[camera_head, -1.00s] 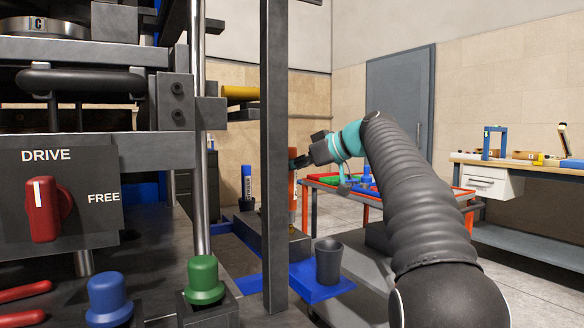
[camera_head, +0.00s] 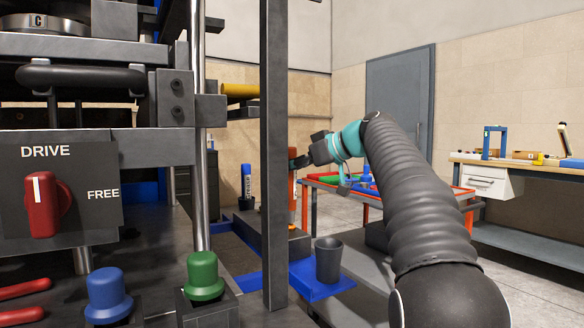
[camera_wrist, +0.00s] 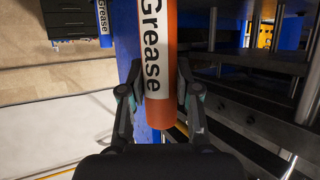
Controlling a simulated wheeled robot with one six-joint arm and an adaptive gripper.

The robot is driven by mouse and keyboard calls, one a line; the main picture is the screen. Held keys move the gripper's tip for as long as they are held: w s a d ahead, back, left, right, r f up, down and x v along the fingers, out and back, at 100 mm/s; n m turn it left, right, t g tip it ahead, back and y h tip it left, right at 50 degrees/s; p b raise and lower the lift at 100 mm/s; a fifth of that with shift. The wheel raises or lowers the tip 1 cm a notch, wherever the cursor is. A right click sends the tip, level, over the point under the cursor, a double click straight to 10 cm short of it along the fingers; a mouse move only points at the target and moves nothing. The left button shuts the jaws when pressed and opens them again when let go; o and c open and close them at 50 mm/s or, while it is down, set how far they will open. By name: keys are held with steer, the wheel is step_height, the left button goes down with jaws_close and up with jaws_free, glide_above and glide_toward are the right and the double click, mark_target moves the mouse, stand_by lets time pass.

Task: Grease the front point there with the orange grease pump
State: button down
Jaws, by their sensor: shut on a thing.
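The orange grease pump (camera_wrist: 159,110), with a white "Grease" label, is between the fingers of my gripper (camera_wrist: 159,90) in the wrist view. My gripper is shut on it. In the head view the orange pump (camera_head: 292,196) shows as a narrow upright strip just right of a grey post, which hides part of it and of my gripper (camera_head: 298,162). A blue pump labelled "Grease" (camera_head: 246,181) stands further back left of the post; it also shows in the wrist view (camera_wrist: 104,22). I cannot make out the front grease point.
The grey post (camera_head: 274,150) stands close beside my gripper. A dark cup (camera_head: 328,260) sits on a blue tray (camera_head: 346,285). The press panel (camera_head: 75,225) has a red DRIVE/FREE knob (camera_head: 42,205). Blue (camera_head: 108,293) and green (camera_head: 203,277) knobs stand in front.

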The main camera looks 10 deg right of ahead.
steer(key=shift+r+p, duration=1.85)
steer(key=shift+r, duration=1.6)
